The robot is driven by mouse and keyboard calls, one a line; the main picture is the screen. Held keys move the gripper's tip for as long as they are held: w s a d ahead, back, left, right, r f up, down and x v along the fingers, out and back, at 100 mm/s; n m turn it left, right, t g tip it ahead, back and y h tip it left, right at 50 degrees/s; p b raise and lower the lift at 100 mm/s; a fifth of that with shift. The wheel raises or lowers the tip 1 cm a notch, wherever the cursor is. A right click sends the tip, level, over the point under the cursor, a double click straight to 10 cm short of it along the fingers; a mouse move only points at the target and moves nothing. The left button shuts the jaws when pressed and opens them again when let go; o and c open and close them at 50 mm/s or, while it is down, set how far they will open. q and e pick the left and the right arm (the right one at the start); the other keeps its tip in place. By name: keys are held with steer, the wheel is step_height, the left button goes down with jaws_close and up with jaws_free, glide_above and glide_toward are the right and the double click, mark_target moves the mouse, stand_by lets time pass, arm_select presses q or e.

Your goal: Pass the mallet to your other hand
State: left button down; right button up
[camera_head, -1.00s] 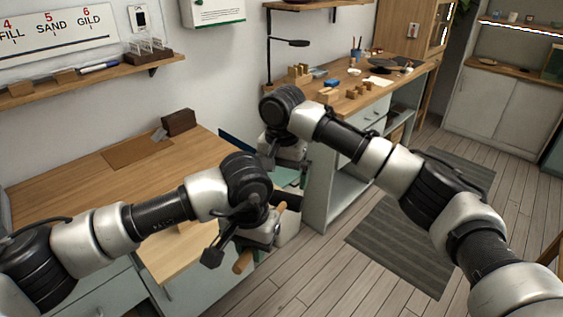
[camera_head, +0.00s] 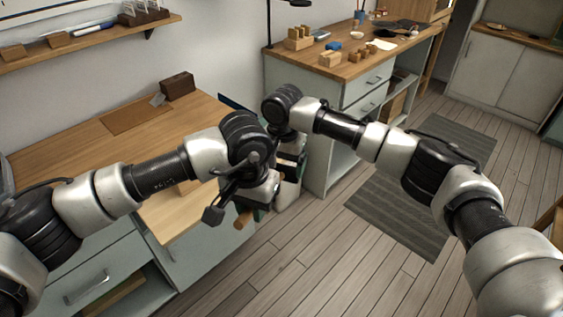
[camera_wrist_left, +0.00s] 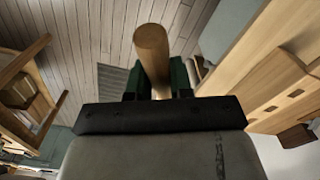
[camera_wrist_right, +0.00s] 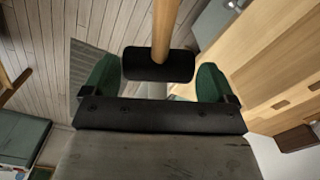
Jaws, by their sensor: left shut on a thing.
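The mallet has a pale wooden handle and a dark head. In the head view, the handle's end (camera_head: 243,219) sticks out below my left gripper (camera_head: 262,197). In the left wrist view my left gripper (camera_wrist_left: 157,82) is shut on the handle (camera_wrist_left: 152,50). My right gripper (camera_head: 288,172) is close above and beside the left one. In the right wrist view my right gripper (camera_wrist_right: 157,84) is open, its green fingers on either side of the black mallet head (camera_wrist_right: 158,65), with visible gaps. The head is mostly hidden in the head view.
A wooden-topped desk (camera_head: 205,115) with a drawer unit stands at the left, close to my left arm. A workbench (camera_head: 345,70) with small wooden blocks stands behind my right gripper. The grey mat (camera_head: 395,215) and wooden floor are clear.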

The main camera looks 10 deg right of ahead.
arm_select(q)
steer(key=shift+s+d, duration=0.1)
arm_select(e)
steer(key=shift+a, duration=0.15)
steer(key=c, duration=0.4)
arm_select(q)
steer(key=c, duration=0.9)
jaws_free()
arm_select(e)
steer(key=shift+r, duration=0.1)
steer(key=shift+c, duration=0.4)
